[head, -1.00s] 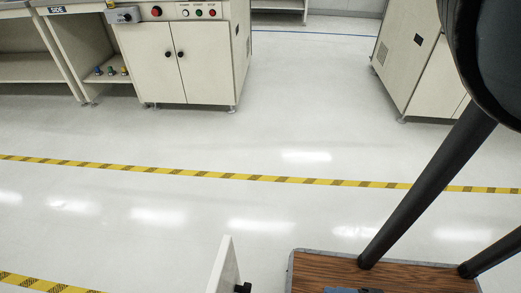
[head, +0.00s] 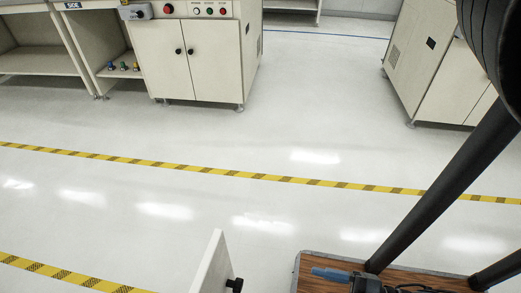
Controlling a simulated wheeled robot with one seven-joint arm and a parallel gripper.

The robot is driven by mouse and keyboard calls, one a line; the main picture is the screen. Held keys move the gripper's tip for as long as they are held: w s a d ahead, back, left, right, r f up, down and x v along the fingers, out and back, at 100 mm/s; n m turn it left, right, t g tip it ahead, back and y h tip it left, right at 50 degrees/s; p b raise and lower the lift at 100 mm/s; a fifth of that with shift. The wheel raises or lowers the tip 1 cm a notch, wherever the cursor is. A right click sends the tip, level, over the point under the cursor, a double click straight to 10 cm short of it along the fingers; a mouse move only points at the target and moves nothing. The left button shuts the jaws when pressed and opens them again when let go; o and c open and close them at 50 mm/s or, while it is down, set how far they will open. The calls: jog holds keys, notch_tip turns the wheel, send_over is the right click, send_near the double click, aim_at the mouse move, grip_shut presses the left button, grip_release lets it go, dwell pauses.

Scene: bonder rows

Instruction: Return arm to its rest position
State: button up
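My gripper cannot be made out in the head view. A dark rounded, ribbed shape (head: 492,45) fills the upper right corner, very close to the camera, and I cannot tell whether it is part of my arm. A thick black bar (head: 450,190) slants down from it to a wood-grain top (head: 310,269) at the bottom right. A dark object with a blue end (head: 345,276) shows over that top at the bottom edge, cut off by the frame. I cannot tell what it is.
A white panel with a black knob (head: 214,268) stands at the bottom centre. A cream cabinet (head: 200,70) with buttons is at the upper left, another machine (head: 440,75) at the upper right. Yellow-black tape (head: 240,174) crosses the open grey floor.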

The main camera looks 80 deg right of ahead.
jog(key=w+r+m+p, duration=0.2)
jog(key=r+p, duration=0.3)
jog(key=r, duration=0.6)
jog(key=w+a+r+m+g+p, duration=0.1)
jog(key=r+p, duration=0.4)
jog(key=r, duration=0.6)
jog(key=w+a+r+m+g+y+p, duration=0.1)
jog(key=w+r+m+p, duration=0.2)
jog(key=r, duration=0.8)
jog(key=shift+w+r+p, duration=0.15)
jog(key=shift+w+p, duration=0.8)
jog(key=shift+w, duration=0.05)
jog(key=shift+a, duration=0.1)
